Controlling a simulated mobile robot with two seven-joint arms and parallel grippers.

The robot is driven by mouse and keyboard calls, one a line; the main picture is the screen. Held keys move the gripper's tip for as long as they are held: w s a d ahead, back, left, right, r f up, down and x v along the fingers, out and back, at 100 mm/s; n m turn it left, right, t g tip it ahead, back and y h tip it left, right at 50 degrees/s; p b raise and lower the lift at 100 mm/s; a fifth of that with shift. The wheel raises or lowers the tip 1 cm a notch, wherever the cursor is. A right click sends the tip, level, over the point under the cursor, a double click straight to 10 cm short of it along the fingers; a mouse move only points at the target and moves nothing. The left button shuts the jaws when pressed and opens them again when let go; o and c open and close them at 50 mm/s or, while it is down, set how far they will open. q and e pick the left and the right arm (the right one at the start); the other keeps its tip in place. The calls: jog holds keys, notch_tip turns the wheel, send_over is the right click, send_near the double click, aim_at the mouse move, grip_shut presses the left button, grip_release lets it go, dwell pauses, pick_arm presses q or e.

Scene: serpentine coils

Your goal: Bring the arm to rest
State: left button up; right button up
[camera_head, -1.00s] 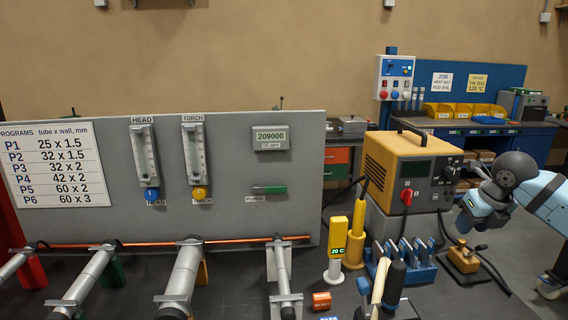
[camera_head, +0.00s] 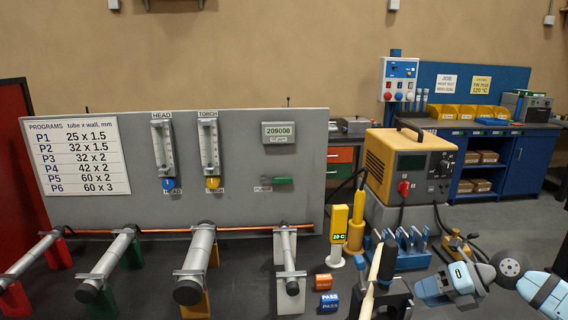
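My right arm comes in at the lower right of the head view. My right gripper (camera_head: 424,290) is low over the bench, beside a dark holder with a wooden-handled tool (camera_head: 384,262). Its fingers are small and partly unclear, so I cannot tell whether it is open or shut. My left gripper does not show.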

jog(key=s+d+f+m+t+h, duration=0.2)
jog(key=s+d+f+m+h, duration=0.25)
jog(key=s+f+m, duration=0.8)
jog(key=s+d+f+m+t+h, duration=0.3)
jog(key=s+d+f+m, duration=0.3)
jog(key=s+f+m, duration=0.7)
jog(key=a+f+m+t, duration=0.2)
jog(key=a+m, duration=0.7)
jog(key=a, duration=1.3)
pick_arm(q)
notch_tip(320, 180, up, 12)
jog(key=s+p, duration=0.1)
jog(key=p, duration=1.3)
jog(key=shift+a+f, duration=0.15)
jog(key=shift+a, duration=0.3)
pick_arm(e)
notch_tip(320, 180, up, 13)
jog(key=shift+s+d+n+y, duration=0.15)
jog(key=shift+n+y, duration=0.2)
jog(key=shift+y, duration=0.1)
